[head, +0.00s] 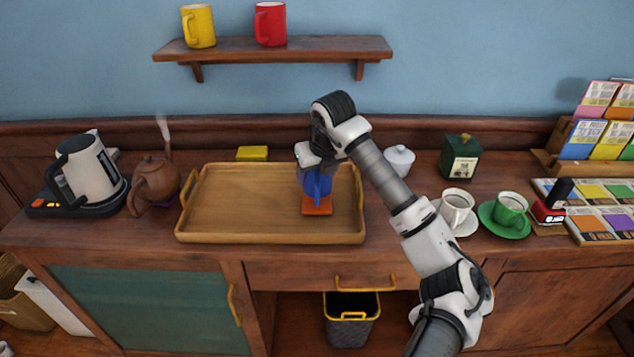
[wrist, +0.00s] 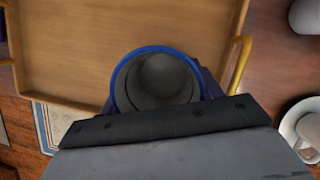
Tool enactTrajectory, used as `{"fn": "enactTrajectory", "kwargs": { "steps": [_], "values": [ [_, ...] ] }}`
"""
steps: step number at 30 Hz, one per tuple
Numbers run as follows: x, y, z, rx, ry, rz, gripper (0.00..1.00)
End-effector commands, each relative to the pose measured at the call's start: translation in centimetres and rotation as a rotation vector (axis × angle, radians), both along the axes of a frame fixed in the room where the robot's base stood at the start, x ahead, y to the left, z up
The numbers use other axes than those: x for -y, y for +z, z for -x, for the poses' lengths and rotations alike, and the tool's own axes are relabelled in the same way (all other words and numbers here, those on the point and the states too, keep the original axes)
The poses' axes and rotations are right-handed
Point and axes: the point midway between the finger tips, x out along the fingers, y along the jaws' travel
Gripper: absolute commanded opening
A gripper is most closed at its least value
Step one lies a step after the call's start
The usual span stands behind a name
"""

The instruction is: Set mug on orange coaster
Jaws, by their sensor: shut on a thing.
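A blue mug (head: 315,188) is in my gripper (head: 317,170), over the right part of the wooden tray (head: 235,210). In the wrist view the mug (wrist: 117,88) shows its blue rim and grey inside, which looks empty. The orange coaster (head: 317,209) lies in the tray directly below the mug, partly covered by it. I cannot tell whether the mug's base touches the coaster. The coaster does not show in the wrist view. My fingertips are mostly hidden by the wrist and mug.
A brown teapot (head: 155,182) and an electric kettle (head: 88,173) stand left of the tray. A white cup (head: 456,208), a green cup (head: 510,208) and a green tin (head: 461,157) are at right. A shelf (head: 290,47) above holds yellow and red mugs.

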Motion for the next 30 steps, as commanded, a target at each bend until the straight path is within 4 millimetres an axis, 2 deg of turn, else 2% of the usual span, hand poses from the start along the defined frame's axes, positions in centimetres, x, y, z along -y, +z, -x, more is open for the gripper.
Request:
{"fn": "enactTrajectory", "kwargs": {
  "steps": [4, 11, 22, 23, 27, 30],
  "values": [
    [0.0, -0.9, 0.1, 0.0, 0.0, -0.001, 0.33],
    [0.0, -3.8, 0.1, 0.001, 0.0, -0.001, 0.33],
    [0.0, -4.4, 0.0, 0.001, 0.001, 0.001, 0.33],
    [0.0, -4.3, 0.0, 0.0, 0.001, 0.0, 0.66],
    [0.0, -4.3, 0.0, 0.0, 0.001, 0.0, 0.85],
    [0.0, -4.3, 0.0, 0.0, 0.001, 0.0, 0.85]
  ]
}}
